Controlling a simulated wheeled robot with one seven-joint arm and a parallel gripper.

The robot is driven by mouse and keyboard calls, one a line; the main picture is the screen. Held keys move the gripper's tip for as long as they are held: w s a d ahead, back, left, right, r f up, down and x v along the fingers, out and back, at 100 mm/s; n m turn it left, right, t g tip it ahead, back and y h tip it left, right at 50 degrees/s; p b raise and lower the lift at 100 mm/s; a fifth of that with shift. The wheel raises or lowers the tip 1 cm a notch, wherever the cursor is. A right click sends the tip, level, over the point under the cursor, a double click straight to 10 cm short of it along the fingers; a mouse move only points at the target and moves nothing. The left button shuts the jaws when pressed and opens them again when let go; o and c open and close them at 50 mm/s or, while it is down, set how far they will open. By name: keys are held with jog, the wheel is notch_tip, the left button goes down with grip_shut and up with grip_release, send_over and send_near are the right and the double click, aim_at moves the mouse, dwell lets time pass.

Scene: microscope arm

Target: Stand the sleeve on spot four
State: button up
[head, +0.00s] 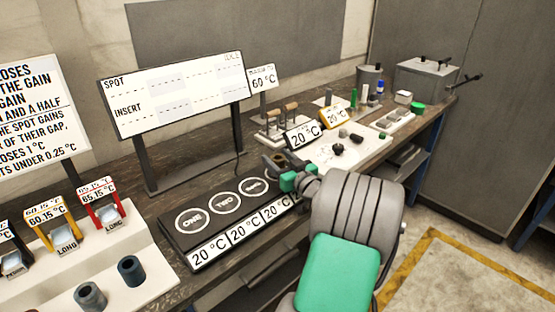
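A dark slab (185,240) on the bench has round spots marked ONE (193,218), TWO (226,202) and a third (253,186), partly lettered in view. Its far right end, where a fourth spot would lie, is hidden by my gripper (298,176). My gripper has green fingertips a little apart. A small brownish round piece, seemingly a sleeve (280,159), shows just beyond and between the fingertips. I cannot tell whether they touch it or whether it stands on the slab.
Several 20 °C displays (209,253) line the slab's front. A SPOT/INSERT board (175,95) stands behind it. Tagged stands (102,205) sit on the white tray (150,243). Beyond my gripper are a white mat (322,152) with small parts and a grey box (425,80).

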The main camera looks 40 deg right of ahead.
jog(key=shift+o, duration=0.6)
jog(key=shift+r, duration=0.1)
jog(key=shift+r+p, duration=0.25)
jog(key=shift+p, duration=0.2)
jog(key=s, duration=0.3)
jog(key=s+a+b, duration=0.1)
jog(key=s, duration=0.3)
jog(key=s+b, duration=0.1)
jog(key=s, duration=0.3)
jog(key=shift+a+f, duration=0.25)
jog(key=shift+a, duration=0.15)
jog(key=shift+s+a, duration=0.15)
jog(key=shift+s, duration=0.25)
